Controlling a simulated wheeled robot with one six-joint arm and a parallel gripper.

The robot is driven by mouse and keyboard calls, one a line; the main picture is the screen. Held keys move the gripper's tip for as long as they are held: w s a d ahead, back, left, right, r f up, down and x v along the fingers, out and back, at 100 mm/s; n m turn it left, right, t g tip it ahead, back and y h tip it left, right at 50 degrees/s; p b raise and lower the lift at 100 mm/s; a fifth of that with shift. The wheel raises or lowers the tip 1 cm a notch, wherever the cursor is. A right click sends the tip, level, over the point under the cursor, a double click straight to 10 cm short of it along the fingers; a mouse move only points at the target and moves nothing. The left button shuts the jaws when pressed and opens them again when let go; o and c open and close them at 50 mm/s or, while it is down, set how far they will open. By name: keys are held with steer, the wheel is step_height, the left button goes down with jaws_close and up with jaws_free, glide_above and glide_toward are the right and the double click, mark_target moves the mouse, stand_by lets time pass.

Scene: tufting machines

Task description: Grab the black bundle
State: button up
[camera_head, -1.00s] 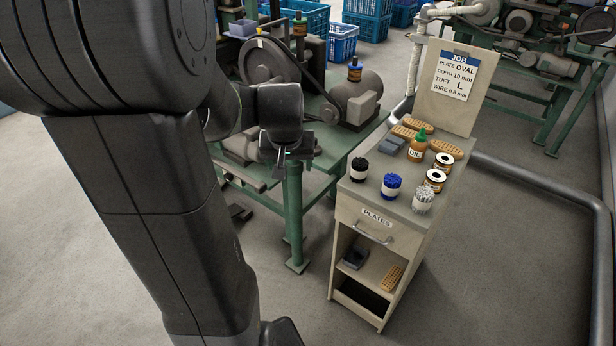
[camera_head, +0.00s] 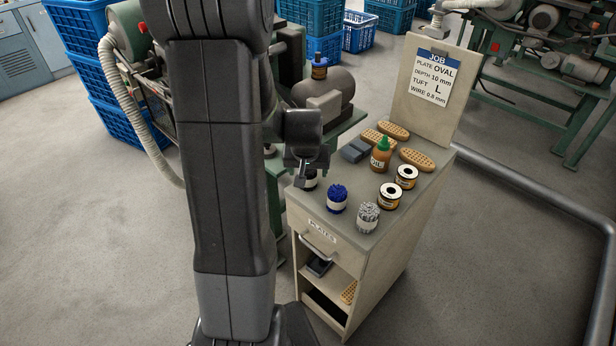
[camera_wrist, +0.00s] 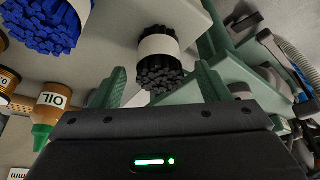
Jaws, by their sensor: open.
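The black bundle (camera_wrist: 160,72) of bristles with a white band shows in the wrist view, in the gap ahead of the two fingertips. In the head view it is mostly hidden behind my gripper, and only part of its white band (camera_head: 310,184) shows. My gripper (camera_head: 306,174) is open and empty at the left edge of the cart top (camera_head: 347,238). In the wrist view the green fingers of my gripper (camera_wrist: 164,82) stand apart, one on each side of the bundle. I cannot tell whether they touch it.
A blue bundle (camera_head: 337,198) and a grey bundle (camera_head: 368,217) stand to the right of the black one. A green machine bench with a motor (camera_head: 325,95) adjoins the cart.

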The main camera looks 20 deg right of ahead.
steer(key=shift+w+d+f, duration=0.1)
steer(key=shift+w+f, duration=0.05)
steer(key=shift+f, duration=0.25)
steer(key=c, duration=1.1)
steer(key=shift+r, duration=0.15)
